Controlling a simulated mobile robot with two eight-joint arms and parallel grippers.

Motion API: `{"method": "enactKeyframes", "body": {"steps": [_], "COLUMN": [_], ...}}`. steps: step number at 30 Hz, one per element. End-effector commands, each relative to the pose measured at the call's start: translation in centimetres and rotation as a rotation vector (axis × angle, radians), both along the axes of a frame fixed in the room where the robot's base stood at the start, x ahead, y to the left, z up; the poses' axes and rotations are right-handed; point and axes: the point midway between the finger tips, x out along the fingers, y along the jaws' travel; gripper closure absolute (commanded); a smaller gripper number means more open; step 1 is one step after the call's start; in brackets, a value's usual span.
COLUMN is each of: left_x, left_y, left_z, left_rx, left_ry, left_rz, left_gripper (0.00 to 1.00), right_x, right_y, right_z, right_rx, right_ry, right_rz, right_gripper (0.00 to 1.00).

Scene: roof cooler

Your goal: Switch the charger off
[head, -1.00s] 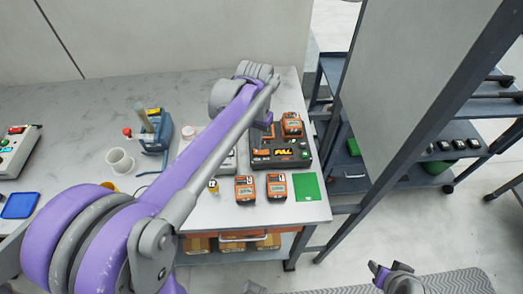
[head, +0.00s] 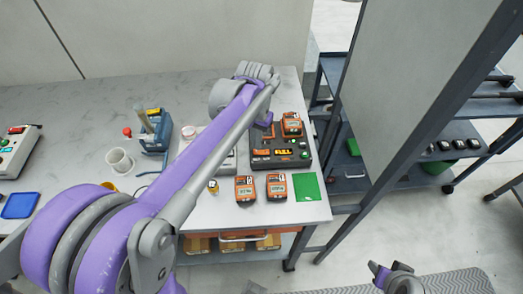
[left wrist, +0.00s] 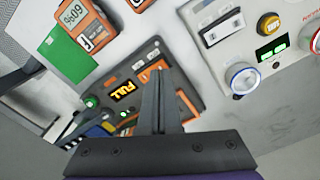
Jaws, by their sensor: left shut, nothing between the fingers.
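The charger (head: 262,160) is a dark box with orange parts on the bench's right side. Its display (head: 283,152) reads FULL in yellow, and a green light shows beside it. One orange battery (head: 291,125) sits in its back right. In the left wrist view the charger (left wrist: 185,82) has the lit FULL display (left wrist: 123,92) and a round green button (left wrist: 90,102). My left gripper (left wrist: 159,75) is shut and empty, its fingertips over the charger; contact cannot be told. My right gripper (head: 385,272) is low at the right, away from the bench; its jaw state is unclear.
A post (head: 410,140) rises right of the bench.

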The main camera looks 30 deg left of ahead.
Motion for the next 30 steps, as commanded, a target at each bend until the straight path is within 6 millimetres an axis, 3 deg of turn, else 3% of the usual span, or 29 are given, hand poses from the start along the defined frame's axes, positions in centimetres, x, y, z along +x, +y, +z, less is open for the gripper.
{"method": "enactKeyframes", "body": {"steps": [30], "left_x": [0.0], "left_y": [0.0], "left_z": [-1.0], "left_rx": [0.0], "left_ry": [0.0], "left_rz": [0.0], "left_gripper": [1.0], "right_x": [-0.2], "right_y": [0.0], "right_z": [-0.7], "right_rx": [0.0], "right_ry": [0.003], "right_rz": [0.0], "right_gripper": [0.5]}}
